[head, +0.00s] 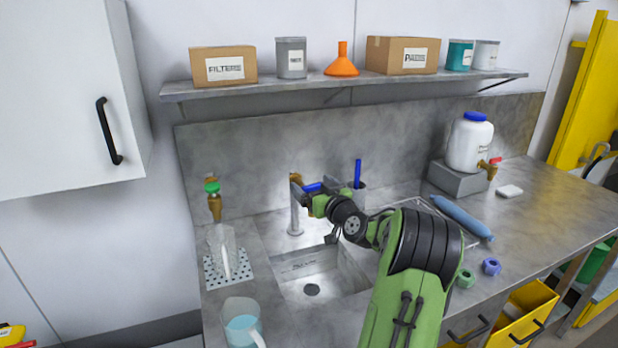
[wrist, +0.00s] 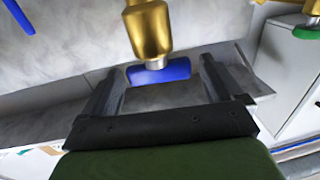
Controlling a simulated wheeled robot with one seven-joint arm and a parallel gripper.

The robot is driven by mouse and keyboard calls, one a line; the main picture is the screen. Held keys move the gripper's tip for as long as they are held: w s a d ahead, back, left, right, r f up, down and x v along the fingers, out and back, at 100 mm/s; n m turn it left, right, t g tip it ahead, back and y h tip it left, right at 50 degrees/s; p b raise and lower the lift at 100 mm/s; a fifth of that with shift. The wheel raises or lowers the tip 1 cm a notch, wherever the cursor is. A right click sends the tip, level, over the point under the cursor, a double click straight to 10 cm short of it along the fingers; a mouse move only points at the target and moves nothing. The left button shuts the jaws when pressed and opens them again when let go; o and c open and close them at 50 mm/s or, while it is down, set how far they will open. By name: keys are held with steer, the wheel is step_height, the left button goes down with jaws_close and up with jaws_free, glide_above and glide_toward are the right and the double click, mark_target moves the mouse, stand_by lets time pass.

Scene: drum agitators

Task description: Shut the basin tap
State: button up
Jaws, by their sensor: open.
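The basin tap (head: 295,182) has a brass body on a grey upright spout at the back of the basin (head: 318,270). Its blue lever (head: 312,187) points sideways to the right. In the wrist view the brass tap body (wrist: 148,28) is at top centre, and the blue lever (wrist: 160,72) lies crosswise between the fingers. My gripper (wrist: 158,76) is open, one finger on each side of the lever. Whether either finger touches it I cannot tell. In the head view my arm partly hides my gripper (head: 324,190) beside the tap.
A green-handled tap (head: 213,200) stands at the left, above a glass vessel (head: 226,255). A jug (head: 242,322) stands at the front left. An upright blue handle (head: 357,173) rises behind my arm. A blue roll (head: 462,217) lies right. A shelf (head: 350,86) spans above.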

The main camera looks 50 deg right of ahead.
steer(key=x, duration=0.2)
steer(key=shift+w+d, duration=0.1)
steer(key=shift+w, duration=0.2)
steer(key=c, duration=1)
steer(key=shift+f+m+h+b, duration=0.15)
steer(key=shift+m+h+b, duration=0.2)
steer(key=shift+h, duration=0.25)
steer(key=shift+o, duration=0.2)
steer(key=shift+s+m+g+h, duration=0.1)
steer(key=shift+m+g+h, duration=0.3)
steer(key=shift+g, duration=0.1)
steer(key=shift+d, duration=0.1)
steer(key=o, duration=1)
steer(key=shift+c, duration=0.2)
